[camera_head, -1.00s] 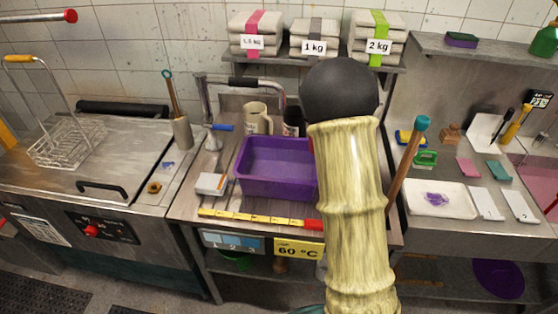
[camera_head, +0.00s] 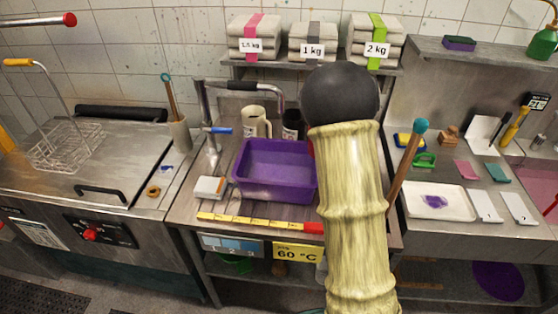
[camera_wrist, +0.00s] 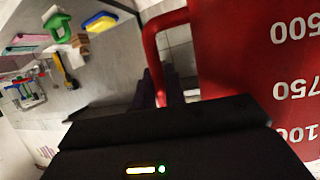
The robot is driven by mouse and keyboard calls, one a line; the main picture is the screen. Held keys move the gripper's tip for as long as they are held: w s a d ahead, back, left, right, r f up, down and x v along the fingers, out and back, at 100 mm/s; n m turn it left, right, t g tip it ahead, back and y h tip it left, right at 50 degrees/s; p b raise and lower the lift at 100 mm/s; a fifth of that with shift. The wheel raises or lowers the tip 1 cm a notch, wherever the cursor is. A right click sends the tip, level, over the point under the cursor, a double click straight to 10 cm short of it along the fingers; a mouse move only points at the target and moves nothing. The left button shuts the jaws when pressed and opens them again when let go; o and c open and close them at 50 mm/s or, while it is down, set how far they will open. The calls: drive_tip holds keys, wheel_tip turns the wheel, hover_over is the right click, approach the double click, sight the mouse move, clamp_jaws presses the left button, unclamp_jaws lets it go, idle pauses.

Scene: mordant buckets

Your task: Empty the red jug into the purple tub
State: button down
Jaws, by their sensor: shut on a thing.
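The purple tub (camera_head: 270,191) stands on the middle worktop in the head view. Its visible inside looks empty, and my arm covers its right end. The red jug (camera_wrist: 235,45) fills the right of the wrist view, with white scale numbers that read upside down there. My gripper (camera_wrist: 168,88) is shut on the jug's red handle (camera_wrist: 150,48). In the head view my arm hides the gripper and nearly all of the jug, beside the tub's right end. The jug's mouth and contents are out of sight, and I cannot tell its tilt.
A beige mug (camera_head: 254,122) and a dark container (camera_head: 292,124) stand behind the tub. A tap pipe (camera_head: 210,135) rises at its left, near a white block (camera_head: 209,188). A yellow strip (camera_head: 250,220) lies along the front. A teal-topped stick (camera_head: 408,155) leans at right.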

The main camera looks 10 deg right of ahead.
drive_tip(key=shift+r+p, duration=1.6)
drive_tip(key=shift+r, duration=1.4)
